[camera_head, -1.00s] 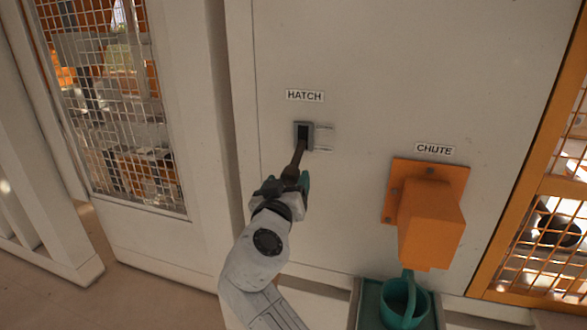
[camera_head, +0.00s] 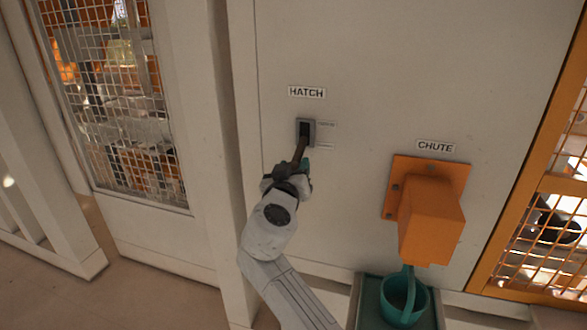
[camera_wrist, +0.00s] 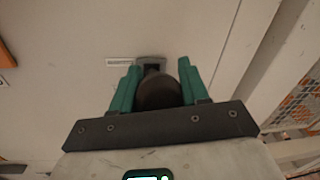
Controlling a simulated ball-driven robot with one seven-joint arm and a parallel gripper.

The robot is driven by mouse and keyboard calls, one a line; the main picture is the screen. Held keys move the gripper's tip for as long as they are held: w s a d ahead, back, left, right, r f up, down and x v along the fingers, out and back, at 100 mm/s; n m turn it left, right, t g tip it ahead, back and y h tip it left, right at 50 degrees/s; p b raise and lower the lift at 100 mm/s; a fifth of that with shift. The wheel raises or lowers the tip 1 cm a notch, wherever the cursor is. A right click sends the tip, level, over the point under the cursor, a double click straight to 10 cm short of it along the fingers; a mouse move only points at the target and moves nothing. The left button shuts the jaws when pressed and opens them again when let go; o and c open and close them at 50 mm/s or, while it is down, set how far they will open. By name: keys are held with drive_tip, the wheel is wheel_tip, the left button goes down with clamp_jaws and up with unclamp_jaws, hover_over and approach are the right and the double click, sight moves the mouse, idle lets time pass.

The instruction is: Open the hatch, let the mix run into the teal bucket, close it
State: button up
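The hatch lever (camera_head: 300,150) is a dark bar sticking out of a grey slotted housing (camera_head: 312,128) under the HATCH label. My gripper (camera_head: 293,175) is at the lever's outer end. In the wrist view its teal fingers (camera_wrist: 157,88) stand on both sides of the lever's round dark knob (camera_wrist: 158,95), which fills the space between them. The orange chute (camera_head: 430,222) is on the wall to the right, under the CHUTE label. The teal bucket (camera_head: 404,312) sits below its mouth with its handle up. No mix shows falling; the bucket's inside looks dark.
The bucket stands on a dark green stand (camera_head: 370,300). Mesh panels flank the wall at left (camera_head: 125,110) and right (camera_head: 545,235). The wall between lever and chute is clear.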

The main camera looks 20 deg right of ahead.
sight(292, 164)
clamp_jaws()
drive_tip(key=r+p, duration=0.2)
drive_tip(key=p, duration=0.1)
drive_tip(key=shift+s+a+g+y, duration=0.2)
drive_tip(key=shift+g+y, duration=0.1)
drive_tip(key=shift+g, duration=0.1)
drive_tip(key=r+p, duration=0.1)
drive_tip(key=p, duration=0.1)
drive_tip(key=r+g+y+p, duration=0.1)
drive_tip(key=p, duration=0.1)
drive_tip(key=shift+s+a+r+g, duration=0.1)
drive_tip(key=shift+s+a+g, duration=0.1)
drive_tip(key=shift+g, duration=0.1)
wheel_tip(292, 164, up, 3)
drive_tip(key=shift+r, duration=0.15)
drive_tip(key=shift+w+d+r, duration=0.1)
drive_tip(key=shift+w+r, duration=0.05)
drive_tip(key=shift+r, duration=0.45)
drive_tip(key=shift+w+d+r, duration=0.1)
drive_tip(key=shift+r, duration=0.45)
